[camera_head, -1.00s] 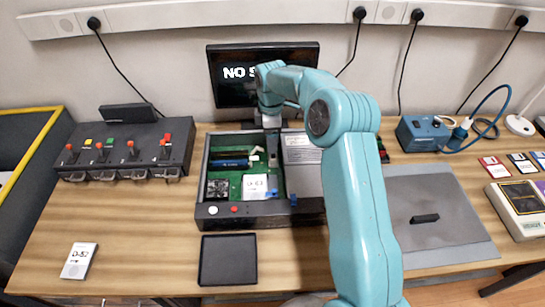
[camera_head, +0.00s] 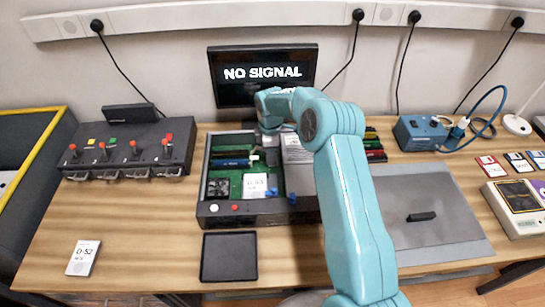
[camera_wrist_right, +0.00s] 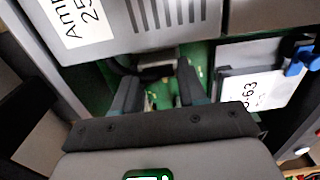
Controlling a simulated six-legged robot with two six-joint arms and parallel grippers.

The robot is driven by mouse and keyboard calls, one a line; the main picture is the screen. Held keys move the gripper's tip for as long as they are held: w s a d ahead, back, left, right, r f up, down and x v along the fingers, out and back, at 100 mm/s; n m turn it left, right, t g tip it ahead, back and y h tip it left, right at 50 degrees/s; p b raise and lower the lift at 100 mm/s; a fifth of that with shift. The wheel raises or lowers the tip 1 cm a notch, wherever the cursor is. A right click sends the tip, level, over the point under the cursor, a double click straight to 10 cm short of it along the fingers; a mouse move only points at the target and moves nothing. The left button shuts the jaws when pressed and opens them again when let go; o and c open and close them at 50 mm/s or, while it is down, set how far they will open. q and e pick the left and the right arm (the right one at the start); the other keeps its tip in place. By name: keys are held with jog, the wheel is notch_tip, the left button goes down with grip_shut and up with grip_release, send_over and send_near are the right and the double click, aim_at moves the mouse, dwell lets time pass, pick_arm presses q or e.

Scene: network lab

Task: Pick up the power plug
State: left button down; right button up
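The open case (camera_head: 258,217) stands in the middle of the bench with a green circuit board inside. In the right wrist view, a small grey block with a black cable, perhaps the power plug (camera_wrist_right: 157,69), sits below a grey slotted unit (camera_wrist_right: 165,25) labelled "25…". My right gripper (camera_wrist_right: 156,82) is open, with one dark finger on each side of this block. I cannot tell whether the fingers touch it. In the head view, my right gripper (camera_head: 271,156) reaches down into the case, its fingertips partly hidden. My left gripper is not in view.
A monitor (camera_head: 235,90) reading "NO SIGNAL" stands behind the case. A white card (camera_wrist_right: 247,88) lies on the board beside my gripper. A black tray (camera_head: 229,258) lies in front of the case. A grey mat (camera_head: 440,240) lies to the right and a switch box (camera_head: 130,148) to the left.

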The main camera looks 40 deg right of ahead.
jog(key=shift+s, duration=0.1)
jog(key=shift+c, duration=0.7)
jog(key=shift+r, duration=0.25)
notch_tip(320, 180, up, 19)
jog(key=shift+f+b, duration=0.3)
jog(key=shift+f, duration=8.7)
